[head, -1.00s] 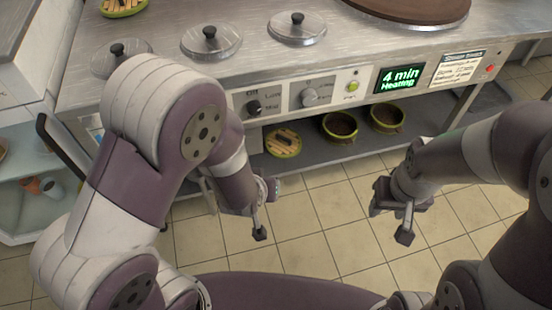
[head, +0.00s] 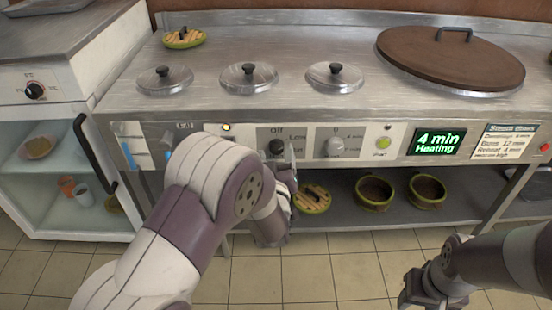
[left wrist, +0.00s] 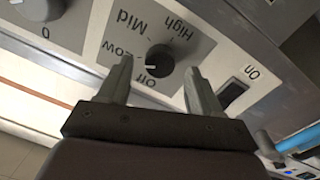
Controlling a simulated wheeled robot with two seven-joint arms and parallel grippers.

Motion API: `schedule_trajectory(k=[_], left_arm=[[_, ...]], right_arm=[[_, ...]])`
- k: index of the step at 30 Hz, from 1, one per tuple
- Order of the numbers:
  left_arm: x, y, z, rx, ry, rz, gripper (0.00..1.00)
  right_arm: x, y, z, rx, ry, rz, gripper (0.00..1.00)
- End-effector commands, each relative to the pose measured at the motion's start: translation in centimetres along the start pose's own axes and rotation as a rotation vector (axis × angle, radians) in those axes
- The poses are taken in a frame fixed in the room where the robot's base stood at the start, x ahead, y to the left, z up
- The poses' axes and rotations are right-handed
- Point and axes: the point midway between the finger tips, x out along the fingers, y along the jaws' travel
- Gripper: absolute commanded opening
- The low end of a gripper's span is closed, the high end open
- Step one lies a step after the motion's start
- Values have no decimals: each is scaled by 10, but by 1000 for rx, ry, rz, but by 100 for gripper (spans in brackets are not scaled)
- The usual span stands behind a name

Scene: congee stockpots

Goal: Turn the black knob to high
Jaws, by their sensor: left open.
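The black knob (head: 276,148) is on the stove's front panel, left of a white-grey knob (head: 335,146). In the left wrist view the black knob (left wrist: 160,59) has Off, Low, Mid and High printed around it. Its white mark points toward the Off and Low side. My left gripper (head: 283,168) is in front of the panel at the black knob. In the left wrist view its two open fingers (left wrist: 160,86) stand on either side of the knob's near side; contact cannot be told. My right gripper (head: 425,291) is low at the right, away from the panel.
A green button (head: 383,142) and a display (head: 437,143) reading "4 min Heating" are to the right. Several lids lie on the steel top (head: 215,103). Bowls (head: 375,192) stand on the shelf below. A rocker switch (left wrist: 233,92) is beside the knob's plate.

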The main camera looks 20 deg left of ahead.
Motion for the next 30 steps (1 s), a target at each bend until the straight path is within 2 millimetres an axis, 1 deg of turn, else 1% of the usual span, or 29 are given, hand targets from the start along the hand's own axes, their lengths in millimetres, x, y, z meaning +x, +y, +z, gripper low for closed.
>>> schedule_trajectory(k=[1, 4, 12, 14, 15, 17, 18, 25, 30], left_arm=[[6, -1, 2, -1, 1, -2, 64], [14, 0, 1, 0, 0, 0, 64], [16, 0, 0, 0, -1, 1, 64], [15, 0, 0, 0, -1, 0, 45], [15, 0, 0, 0, -1, 0, 32], [15, 0, 0, 0, -1, 0, 12], [15, 0, 0, 0, -1, 0, 8], [15, 0, -1, 15, -2, 0, 8], [15, 1, -3, 75, -6, -1, 8]], right_arm=[[4, 0, 0, 0, 0, 0, 46], [5, 0, 1, 0, 0, 0, 46], [5, 0, 0, 0, 0, 0, 46], [5, 0, 0, 0, 0, 0, 46], [5, 0, 0, 0, 0, 0, 46], [5, 0, 0, 0, 0, 0, 46], [5, 0, 0, 0, 0, 0, 46], [2, 0, 0, 0, 0, 0, 46], [-5, 0, -1, 0, 0, 0, 46]])
